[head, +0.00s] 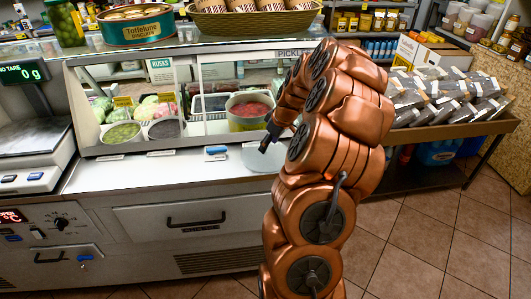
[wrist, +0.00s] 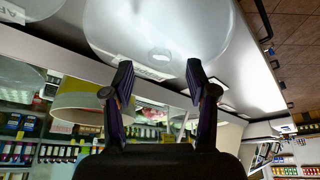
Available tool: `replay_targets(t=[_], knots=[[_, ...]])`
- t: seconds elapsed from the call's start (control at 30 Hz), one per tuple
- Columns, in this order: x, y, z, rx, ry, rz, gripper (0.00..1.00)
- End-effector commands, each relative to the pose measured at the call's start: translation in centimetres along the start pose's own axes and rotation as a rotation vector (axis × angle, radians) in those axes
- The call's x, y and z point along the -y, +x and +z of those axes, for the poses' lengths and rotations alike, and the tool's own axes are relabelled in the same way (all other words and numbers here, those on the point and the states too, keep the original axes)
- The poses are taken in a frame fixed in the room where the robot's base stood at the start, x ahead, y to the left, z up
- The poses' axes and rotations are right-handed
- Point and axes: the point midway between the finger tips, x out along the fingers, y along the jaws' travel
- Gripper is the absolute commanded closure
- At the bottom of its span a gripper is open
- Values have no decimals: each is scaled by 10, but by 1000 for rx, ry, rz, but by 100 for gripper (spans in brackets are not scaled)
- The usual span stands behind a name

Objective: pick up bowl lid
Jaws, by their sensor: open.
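A pale, round bowl lid (head: 262,160) lies on the steel counter ledge in front of the glass display case. In the wrist view the lid (wrist: 150,22) is a large, smooth, grey-white disc with a small light spot near its edge and a label strip close by. My gripper (head: 268,141) is just above the lid in the head view, partly hidden by my arm. In the wrist view my gripper (wrist: 158,72) has its two fingers apart, with nothing between them; the fingertips overlap the lid's edge. I cannot tell whether they touch it.
A bowl of red food (head: 248,122) stands in the display case behind my gripper. Bowls of green (head: 121,133) and dark food are further left. A blue-handled item (head: 216,150) lies on the ledge left of the lid. A scale (head: 38,147) stands far left; a rack of packets (head: 440,92) is at right.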

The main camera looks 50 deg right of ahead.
Motion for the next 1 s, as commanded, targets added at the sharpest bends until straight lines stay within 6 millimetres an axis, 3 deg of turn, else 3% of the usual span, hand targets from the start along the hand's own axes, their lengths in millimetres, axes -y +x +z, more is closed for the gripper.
replay_targets(t=[0.23,0.53,1.0], knots=[[0,27,1,2,1,-3,43],[0,32,1,0,0,0,43],[0,32,1,0,0,0,92]])
